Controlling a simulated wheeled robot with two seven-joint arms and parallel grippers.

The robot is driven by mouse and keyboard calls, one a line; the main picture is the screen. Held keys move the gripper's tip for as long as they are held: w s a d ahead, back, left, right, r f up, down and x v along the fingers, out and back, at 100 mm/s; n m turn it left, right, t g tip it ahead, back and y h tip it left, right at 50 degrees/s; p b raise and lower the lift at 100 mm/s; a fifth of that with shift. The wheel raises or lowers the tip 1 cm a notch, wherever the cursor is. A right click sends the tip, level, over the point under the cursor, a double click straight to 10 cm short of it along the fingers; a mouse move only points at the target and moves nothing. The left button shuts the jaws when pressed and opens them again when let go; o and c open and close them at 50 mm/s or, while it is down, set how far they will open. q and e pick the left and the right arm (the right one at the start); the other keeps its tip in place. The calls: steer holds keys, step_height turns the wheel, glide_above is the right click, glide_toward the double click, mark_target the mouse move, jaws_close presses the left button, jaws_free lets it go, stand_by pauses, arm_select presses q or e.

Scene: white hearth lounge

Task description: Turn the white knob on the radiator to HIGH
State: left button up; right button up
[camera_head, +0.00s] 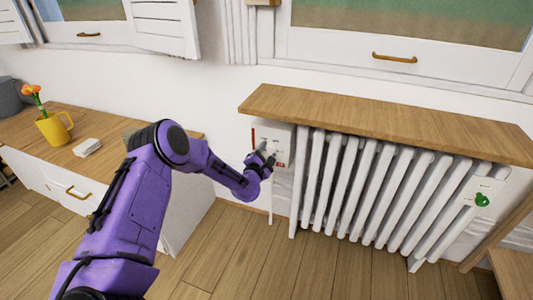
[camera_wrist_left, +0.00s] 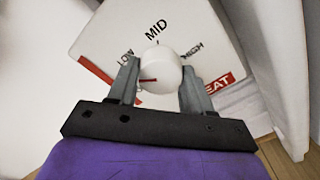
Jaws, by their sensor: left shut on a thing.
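The white radiator (camera_head: 348,190) stands against the wall below the window, with a white control box (camera_head: 286,133) at its left end. In the left wrist view the white knob (camera_wrist_left: 163,63) sits on the box's panel (camera_wrist_left: 205,32), marked LOW at left, MID at top and HIGH at right. A short red line on the knob lies at its lower left, on the LOW side. My left gripper (camera_head: 266,157) is at the panel, its fingers on either side of the knob and shut on it. In the head view the gripper hides most of the knob. My right gripper is not in view.
A wooden shelf (camera_head: 390,122) overhangs the radiator and box. A green knob (camera_head: 482,200) is at the radiator's right end. At left, a wood-topped cabinet (camera_head: 110,128) carries a yellow mug (camera_head: 54,129) with a flower. The floor (camera_head: 245,245) in front is clear.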

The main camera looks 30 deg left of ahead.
arm_select(q)
steer(key=m, duration=0.4)
steer(key=shift+m, duration=0.3)
steer(key=m+p, duration=0.1)
steer(key=m, duration=0.3)
steer(key=shift+m, duration=0.3)
steer(key=m+p, duration=0.1)
steer(key=m, duration=0.3)
steer(key=shift+m, duration=0.3)
steer(key=m, duration=1)
steer(key=shift+m, duration=0.4)
steer(key=m, duration=0.3)
steer(key=shift+d+m, duration=0.1)
steer(key=shift+m, duration=1.9)
steer(key=shift+r, duration=0.1)
